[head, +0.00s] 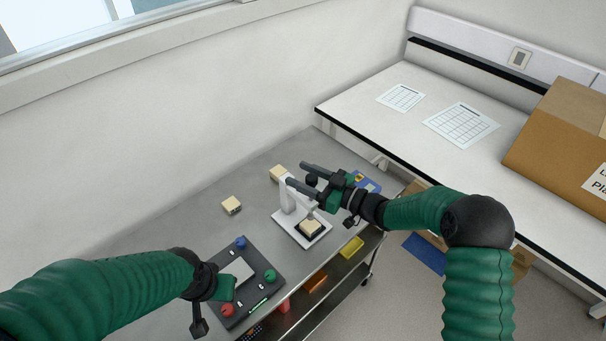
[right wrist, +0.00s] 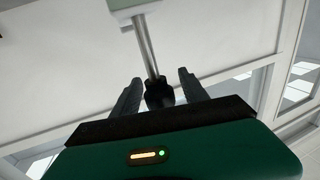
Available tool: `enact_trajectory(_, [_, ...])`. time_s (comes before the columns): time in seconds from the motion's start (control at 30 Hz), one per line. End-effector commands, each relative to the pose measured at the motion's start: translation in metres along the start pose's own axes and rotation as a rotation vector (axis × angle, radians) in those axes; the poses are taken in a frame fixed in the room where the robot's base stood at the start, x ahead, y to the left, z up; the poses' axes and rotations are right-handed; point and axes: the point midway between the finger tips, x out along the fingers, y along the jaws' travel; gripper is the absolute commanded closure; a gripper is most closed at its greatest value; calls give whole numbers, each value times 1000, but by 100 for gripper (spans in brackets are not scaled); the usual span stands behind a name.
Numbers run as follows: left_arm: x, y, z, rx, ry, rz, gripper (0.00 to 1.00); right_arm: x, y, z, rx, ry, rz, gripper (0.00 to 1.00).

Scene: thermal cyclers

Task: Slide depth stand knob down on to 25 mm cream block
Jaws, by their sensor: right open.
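The white depth stand (head: 288,196) stands on the grey bench with its flat base towards the front. A cream block (head: 311,227) sits on a dark pad on that base. The dark knob (right wrist: 158,94) is on a metal rod and shows between my right fingers in the right wrist view; it also shows in the head view (head: 312,180). My right gripper (head: 297,175) is open, one finger on each side of the knob, with gaps visible. My left gripper (head: 226,287) is over a dark panel at lower left; its fingers cannot be made out.
Two more cream blocks lie on the bench, one left of the stand (head: 232,205) and one behind it (head: 278,172). The dark panel (head: 262,262) carries blue, green and red knobs. A yellow bin (head: 351,247) is below the bench edge. A white side table (head: 370,125) is at right.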

Motion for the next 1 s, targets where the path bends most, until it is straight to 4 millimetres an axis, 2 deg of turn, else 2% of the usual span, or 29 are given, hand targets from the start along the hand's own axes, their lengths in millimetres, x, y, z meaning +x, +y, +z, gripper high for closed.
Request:
enact_trajectory(0.07, [0, 0, 0, 0, 0, 0, 64, 0, 0, 0, 0, 0, 0, 48])
enact_trajectory(0.47, [0, 0, 0, 0, 0, 0, 64, -1, 0, -1, -1, 1, 1, 99])
enact_trajectory(1.0, [0, 0, 0, 0, 0, 0, 64, -1, 0, -2, -2, 3, 1, 100])
